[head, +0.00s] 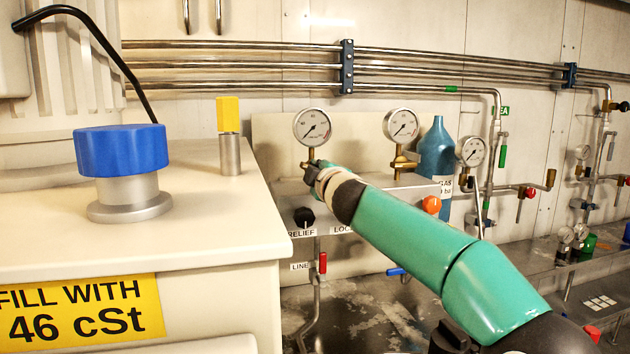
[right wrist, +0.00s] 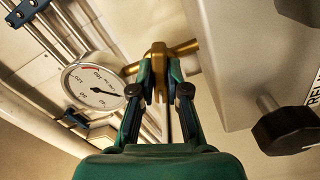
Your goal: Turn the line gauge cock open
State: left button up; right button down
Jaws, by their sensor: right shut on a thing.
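A round white gauge (head: 312,127) stands on a brass stem above the beige panel in the head view, and it also fills the left of the right wrist view (right wrist: 95,82). My right gripper (right wrist: 159,78) is shut on the brass cock (right wrist: 158,52) beside this gauge. A brass pipe runs sideways from the cock. In the head view my right gripper (head: 313,172) is at the foot of the gauge stem, and its wrist hides most of the cock. No label for this gauge is readable. My left gripper is not in view.
A second gauge (head: 401,125) and a blue bottle (head: 436,160) stand to the right. A black knob (head: 304,217) marked RELIEF and an orange knob (head: 431,204) are on the panel. A cream cabinet (head: 215,225) with a blue cap (head: 121,150) blocks the left.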

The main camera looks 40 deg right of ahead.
jog(key=m+b, duration=0.1)
jog(key=f+m+b, duration=0.1)
jog(key=m, duration=0.1)
jog(key=shift+w+m, duration=0.15)
jog(key=shift+m, duration=0.15)
jog(key=m+b, duration=0.2)
jog(key=m, duration=0.1)
jog(key=shift+f+m+b, duration=0.1)
jog(key=shift+m+b, duration=0.2)
jog(key=shift+b, duration=0.1)
jog(key=m+b, duration=0.2)
jog(key=m, duration=0.1)
jog(key=shift+a+m, duration=0.1)
jog(key=shift+m, duration=0.2)
jog(key=shift+m+b, duration=0.5)
jog(key=shift+m, duration=0.9)
jog(key=shift+r, duration=0.2)
jog(key=c, duration=1.2)
grip_release()
jog(key=shift+r, duration=0.1)
jog(key=shift+o, duration=0.2)
jog(key=shift+r, duration=0.1)
